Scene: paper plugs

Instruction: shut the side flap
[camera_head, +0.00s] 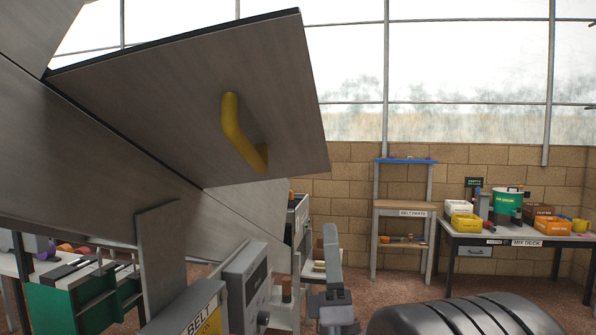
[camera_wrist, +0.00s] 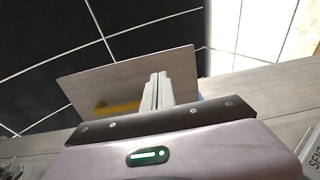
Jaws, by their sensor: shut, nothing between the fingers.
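The side flap (camera_head: 180,90) is a flat grey metal panel that stands open, swung out from the large grey machine body (camera_head: 100,150) at the upper left of the head view. A yellow bent handle (camera_head: 236,130) is fixed to its face. In the wrist view the flap (camera_wrist: 125,72) is ahead, and its yellow handle (camera_wrist: 115,108) shows low on it, left of the fingers. My gripper (camera_wrist: 158,88) is shut and empty, its fingers overlapping the right part of the flap in the picture. I cannot tell whether they touch it.
A control box (camera_head: 246,285) and a sign reading BELT (camera_head: 196,318) stand below the flap. A green bin (camera_head: 70,305) is at lower left. A BELT PARTS shelf (camera_head: 404,208) and the MIX DECK table (camera_head: 500,240) stand by the back wall, with open floor before them.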

